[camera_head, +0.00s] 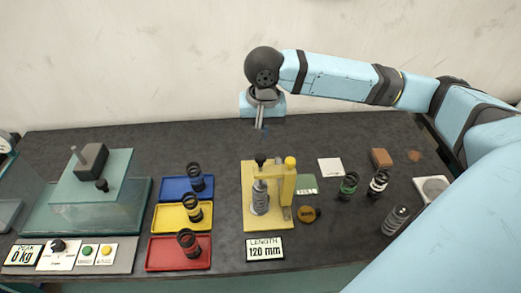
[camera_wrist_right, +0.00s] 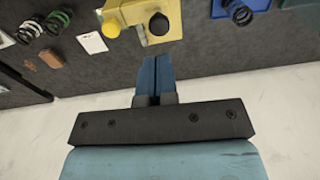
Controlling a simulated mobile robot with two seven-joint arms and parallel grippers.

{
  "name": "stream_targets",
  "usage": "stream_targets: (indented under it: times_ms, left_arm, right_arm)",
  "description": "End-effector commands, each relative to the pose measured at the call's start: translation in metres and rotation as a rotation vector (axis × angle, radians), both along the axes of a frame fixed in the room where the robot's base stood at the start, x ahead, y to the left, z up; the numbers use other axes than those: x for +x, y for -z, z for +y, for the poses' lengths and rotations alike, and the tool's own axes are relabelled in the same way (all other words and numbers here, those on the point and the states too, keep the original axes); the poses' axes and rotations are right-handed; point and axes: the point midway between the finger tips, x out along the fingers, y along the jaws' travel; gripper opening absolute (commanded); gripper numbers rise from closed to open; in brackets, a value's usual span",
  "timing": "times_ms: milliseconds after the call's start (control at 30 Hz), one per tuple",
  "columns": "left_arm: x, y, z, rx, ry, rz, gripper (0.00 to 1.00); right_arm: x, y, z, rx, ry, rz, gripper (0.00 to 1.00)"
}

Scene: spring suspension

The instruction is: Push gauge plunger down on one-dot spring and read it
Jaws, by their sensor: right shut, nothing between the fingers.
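The yellow gauge (camera_head: 249,212) stands mid-table with a grey coil spring (camera_head: 260,198) upright in it. Its black plunger knob (camera_head: 260,159) sits above the spring, beside a yellow knob (camera_head: 290,163). The spring's dots are too small to tell. A sign in front (camera_head: 265,249) reads LENGTH 120 mm. My right gripper (camera_head: 260,127) is shut and empty behind the gauge, apart from it. In the right wrist view, its blue fingertips (camera_wrist_right: 154,58) are close to the black knob (camera_wrist_right: 159,24) and the gauge (camera_wrist_right: 150,9). My left gripper is not in view.
Blue (camera_head: 175,196), yellow (camera_head: 172,224) and red (camera_head: 165,262) trays each hold a black spring. Several loose springs, one green (camera_head: 348,186), and a brown block (camera_head: 381,157) lie right. A glass-topped press (camera_head: 90,195) stands left; its sign (camera_head: 23,254) reads PEAK 0 kg. The back table is clear.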

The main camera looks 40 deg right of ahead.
Motion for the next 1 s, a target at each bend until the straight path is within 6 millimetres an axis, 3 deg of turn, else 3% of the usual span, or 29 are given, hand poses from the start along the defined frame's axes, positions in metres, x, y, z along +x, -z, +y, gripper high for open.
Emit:
stream_targets:
  times_ms: [100,333,1000]
  left_arm:
    - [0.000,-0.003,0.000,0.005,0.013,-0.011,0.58]
    - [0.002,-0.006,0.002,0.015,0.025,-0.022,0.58]
    - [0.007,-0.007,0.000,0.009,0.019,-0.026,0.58]
  right_arm:
    - [0.000,-0.026,0.000,0.000,0.000,-0.004,0.00]
    - [0.000,-0.054,0.000,-0.001,0.000,-0.002,0.00]
    - [0.000,-0.059,0.000,-0.002,0.000,-0.001,0.00]
